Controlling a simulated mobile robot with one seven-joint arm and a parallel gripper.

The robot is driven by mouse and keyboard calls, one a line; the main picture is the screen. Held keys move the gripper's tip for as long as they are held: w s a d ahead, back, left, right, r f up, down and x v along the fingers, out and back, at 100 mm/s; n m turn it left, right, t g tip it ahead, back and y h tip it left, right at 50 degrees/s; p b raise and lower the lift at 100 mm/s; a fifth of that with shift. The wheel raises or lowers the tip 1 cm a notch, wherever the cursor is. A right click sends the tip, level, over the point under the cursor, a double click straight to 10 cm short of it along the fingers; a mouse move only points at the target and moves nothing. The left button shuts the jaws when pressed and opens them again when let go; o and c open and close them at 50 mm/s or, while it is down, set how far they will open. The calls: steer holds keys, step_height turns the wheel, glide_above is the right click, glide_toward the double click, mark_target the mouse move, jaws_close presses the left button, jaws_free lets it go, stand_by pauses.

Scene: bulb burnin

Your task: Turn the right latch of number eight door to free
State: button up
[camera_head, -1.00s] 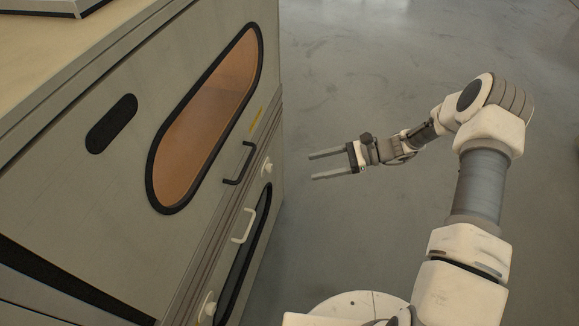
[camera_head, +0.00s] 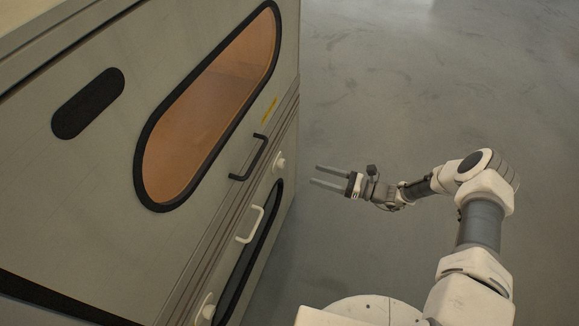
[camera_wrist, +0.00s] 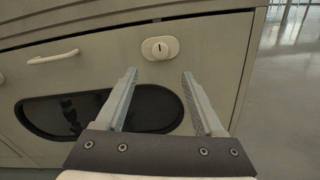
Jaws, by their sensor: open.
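The lower door's right latch (camera_head: 280,162) is a pale round knob at the right end of the cabinet front. In the wrist view this latch (camera_wrist: 160,48) is a white oval plate with a small knob and a dark mark, just beyond and between my fingertips. My gripper (camera_head: 315,175) is open and empty, pointing at the latch from the right with a gap. Its two fingers also show in the wrist view (camera_wrist: 158,76). The lower door's white handle (camera_head: 251,225) is left of the latch. No door number is readable.
A second pale latch (camera_head: 206,309) sits at the door's left end. A dark window (camera_head: 245,262) lies below the white handle. The upper door has an orange window (camera_head: 208,110) and a black handle (camera_head: 249,158). Bare grey floor (camera_head: 430,90) lies right of the cabinet.

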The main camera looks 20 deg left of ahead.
mark_target(284, 164)
steer(key=a, duration=0.3)
steer(key=a+b, duration=0.1)
steer(key=a, duration=0.6)
steer(key=shift+w+a+b, duration=0.4)
jaws_close()
stand_by(0.8)
